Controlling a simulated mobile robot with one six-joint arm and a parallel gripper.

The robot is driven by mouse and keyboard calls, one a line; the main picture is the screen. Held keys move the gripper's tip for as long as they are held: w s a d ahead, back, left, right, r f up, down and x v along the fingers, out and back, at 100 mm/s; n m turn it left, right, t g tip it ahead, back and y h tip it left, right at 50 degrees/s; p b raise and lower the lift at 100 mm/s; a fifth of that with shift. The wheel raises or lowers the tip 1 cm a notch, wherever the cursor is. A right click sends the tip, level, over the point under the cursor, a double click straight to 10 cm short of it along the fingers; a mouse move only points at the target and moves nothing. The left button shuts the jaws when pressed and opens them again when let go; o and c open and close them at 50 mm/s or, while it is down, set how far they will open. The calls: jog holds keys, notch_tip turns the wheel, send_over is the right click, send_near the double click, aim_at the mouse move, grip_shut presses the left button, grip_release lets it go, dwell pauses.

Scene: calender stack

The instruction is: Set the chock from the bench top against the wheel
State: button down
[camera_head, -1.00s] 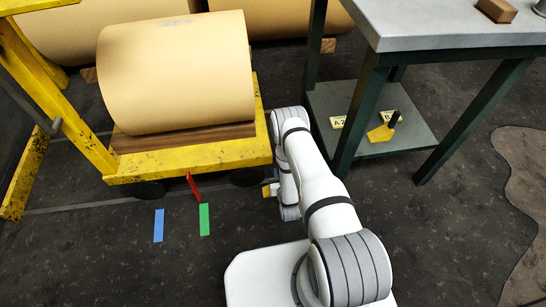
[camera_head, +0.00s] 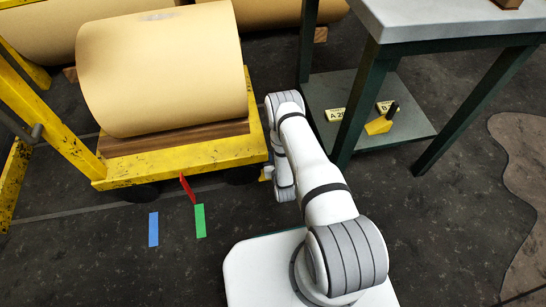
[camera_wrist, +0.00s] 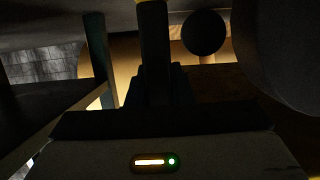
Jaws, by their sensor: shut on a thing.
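The yellow cart (camera_head: 185,160) carries a large tan roll on a wooden board. Its dark near right wheel (camera_head: 243,175) shows partly below the deck edge. My gripper is low at the cart's right end, mostly hidden by my arm in the head view. A small yellow bit of the chock (camera_head: 267,173) shows there, just right of the wheel. In the dim wrist view my gripper (camera_wrist: 154,85) is shut on the chock's dark upright handle (camera_wrist: 153,40). A large dark round shape, likely the near wheel (camera_wrist: 285,50), is close on the right. Contact cannot be told.
The bench (camera_head: 440,25) stands at the right on green legs. Its lower shelf (camera_head: 350,95) holds two yellow labels and another yellow chock with a black handle (camera_head: 379,124). A red pointer (camera_head: 187,188) hangs at the cart edge, near blue (camera_head: 153,229) and green (camera_head: 200,220) floor strips.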

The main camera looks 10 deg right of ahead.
jog(key=shift+a+f, duration=0.25)
jog(key=shift+f, duration=0.05)
jog(key=shift+f, duration=0.15)
jog(key=c, duration=1.3)
grip_release()
